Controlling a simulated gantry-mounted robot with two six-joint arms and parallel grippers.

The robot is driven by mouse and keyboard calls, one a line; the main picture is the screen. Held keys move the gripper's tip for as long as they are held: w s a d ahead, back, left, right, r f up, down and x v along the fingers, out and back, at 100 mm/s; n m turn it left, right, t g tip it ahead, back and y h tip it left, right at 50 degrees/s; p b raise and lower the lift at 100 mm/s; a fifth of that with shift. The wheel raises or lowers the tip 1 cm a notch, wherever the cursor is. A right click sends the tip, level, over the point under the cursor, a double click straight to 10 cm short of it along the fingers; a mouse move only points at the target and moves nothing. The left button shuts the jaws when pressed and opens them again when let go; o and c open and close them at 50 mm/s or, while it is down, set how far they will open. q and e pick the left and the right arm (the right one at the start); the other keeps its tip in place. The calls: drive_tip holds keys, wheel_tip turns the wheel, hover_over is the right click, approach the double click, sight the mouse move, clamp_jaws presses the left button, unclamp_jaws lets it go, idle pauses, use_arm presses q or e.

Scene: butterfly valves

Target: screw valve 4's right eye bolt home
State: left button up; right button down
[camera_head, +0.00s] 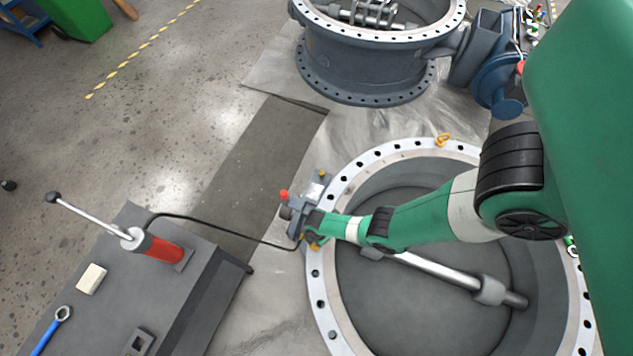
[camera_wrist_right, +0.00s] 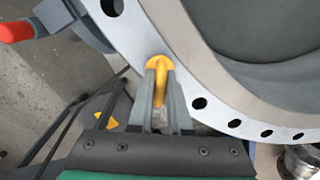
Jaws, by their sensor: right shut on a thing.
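The near valve's pale flange (camera_head: 324,319) is a wide ring with bolt holes around a grey disc. A yellow eye bolt (camera_wrist_right: 168,62) stands at the flange's edge in the right wrist view. My right gripper (camera_wrist_right: 160,75) is shut on this eye bolt, with the fingers on either side of its ring. Its shank is hidden, so how deep it sits cannot be told. In the head view my right gripper (camera_head: 313,238) is at the flange's left edge. Another yellow eye bolt (camera_head: 442,140) stands at the flange's top. My left gripper is not in view.
A grey unit with a red knob (camera_head: 283,195) sits close beside my right gripper. A black hose (camera_head: 215,224) runs to a red hand pump (camera_head: 160,247) on a dark bench (camera_head: 190,310). A second large valve (camera_head: 370,70) stands behind. A shaft (camera_head: 440,268) crosses the near valve.

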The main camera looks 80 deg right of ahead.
drive_tip(key=m, duration=0.7)
drive_tip(key=shift+s+a, duration=0.1)
drive_tip(key=shift+a, duration=0.05)
drive_tip(key=m, duration=0.6)
drive_tip(key=shift+a+m, duration=0.2)
drive_tip(key=shift+m, duration=0.2)
drive_tip(key=m, duration=0.6)
drive_tip(key=shift+a, duration=0.1)
drive_tip(key=m, duration=0.6)
drive_tip(key=shift+w+m, duration=0.25)
drive_tip(key=shift+m, duration=0.15)
drive_tip(key=c, duration=0.8)
unclamp_jaws()
drive_tip(key=shift+c, duration=0.2)
